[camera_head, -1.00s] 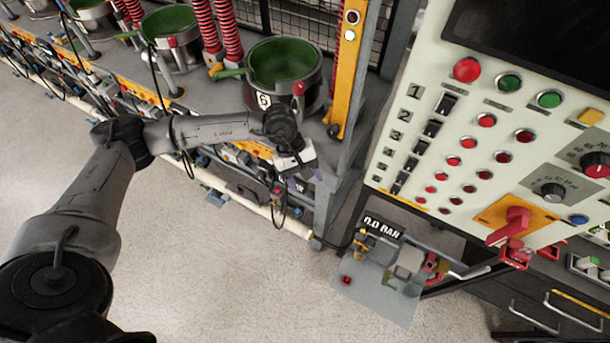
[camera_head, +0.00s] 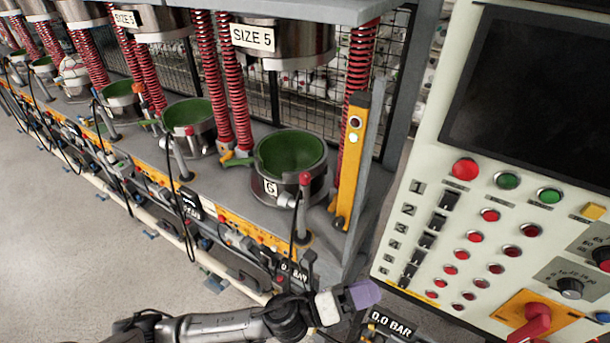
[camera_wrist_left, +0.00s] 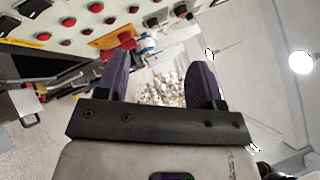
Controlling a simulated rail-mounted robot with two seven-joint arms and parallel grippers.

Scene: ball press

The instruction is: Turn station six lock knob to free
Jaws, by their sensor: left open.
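Station six is the green-lined bowl (camera_head: 291,152) with a "6" label, at the right end of the row of presses in the head view. A red-topped upright post (camera_head: 305,207) stands at its front. I cannot tell for certain which part is the lock knob. My left gripper (camera_head: 362,294) is at the bottom of the head view, below and right of the bowl and apart from it. Its purple fingers point right. In the left wrist view its two fingers (camera_wrist_left: 160,82) are spread with nothing between them. My right gripper is not in view.
A control panel (camera_head: 480,190) with red and green buttons and a red rotary handle (camera_head: 531,321) stands at the right. A yellow post (camera_head: 350,160) rises beside station six. A pressure display (camera_head: 390,324) reads 0.0 BAR. Open floor (camera_head: 60,270) lies at the left.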

